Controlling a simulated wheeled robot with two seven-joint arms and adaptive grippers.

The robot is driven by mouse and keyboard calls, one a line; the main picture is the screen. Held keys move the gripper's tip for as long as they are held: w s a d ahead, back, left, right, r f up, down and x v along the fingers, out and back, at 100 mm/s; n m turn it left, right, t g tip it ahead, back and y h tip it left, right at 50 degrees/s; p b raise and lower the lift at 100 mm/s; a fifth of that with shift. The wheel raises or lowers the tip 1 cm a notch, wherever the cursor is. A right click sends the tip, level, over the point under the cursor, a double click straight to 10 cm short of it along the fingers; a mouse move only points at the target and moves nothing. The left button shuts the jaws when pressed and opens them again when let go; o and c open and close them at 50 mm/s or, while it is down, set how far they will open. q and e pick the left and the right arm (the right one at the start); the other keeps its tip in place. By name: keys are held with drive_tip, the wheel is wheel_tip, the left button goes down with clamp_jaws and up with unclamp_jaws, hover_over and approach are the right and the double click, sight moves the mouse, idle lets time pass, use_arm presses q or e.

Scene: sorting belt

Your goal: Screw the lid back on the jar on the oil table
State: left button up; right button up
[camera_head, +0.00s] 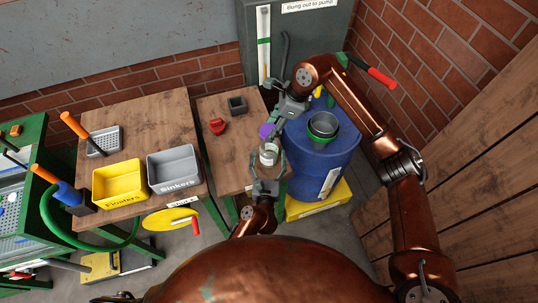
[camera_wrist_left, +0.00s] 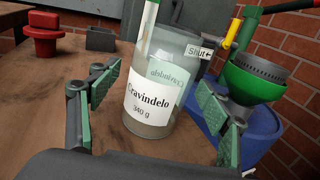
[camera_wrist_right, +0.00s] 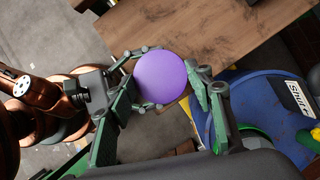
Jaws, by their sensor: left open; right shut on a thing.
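My left gripper (camera_head: 266,168) is open, with one finger on each side of the jar and gaps visible. My right gripper (camera_wrist_right: 163,85) is shut on the round purple lid (camera_wrist_right: 160,77). In the head view the lid (camera_head: 266,131) shows just beyond the jar, apparently above it. In the right wrist view the lid hides the jar.
A red knob-like piece (camera_head: 217,126) and a dark square cup (camera_head: 237,104) sit at the table's back. A blue drum (camera_head: 318,155) with a green strainer bowl (camera_head: 323,125) stands close on the right. Yellow (camera_head: 119,184) and grey (camera_head: 174,170) bins occupy the left table.

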use_arm(q)
drive_tip(key=shift+w, duration=0.8)
drive_tip(key=c, duration=1.8)
use_arm(e)
hover_over(269, 153)
drive_tip(key=w, duration=0.3)
drive_tip(key=shift+s+d+f, duration=0.1)
drive_tip(key=shift+d+f, duration=0.15)
drive_tip(key=shift+f, duration=1)
drive_tip(key=shift+d+f, duration=0.2)
drive_tip(key=shift+f, duration=1)
drive_tip(key=shift+f, duration=0.9)
drive_tip(key=shift+f, duration=0.55)
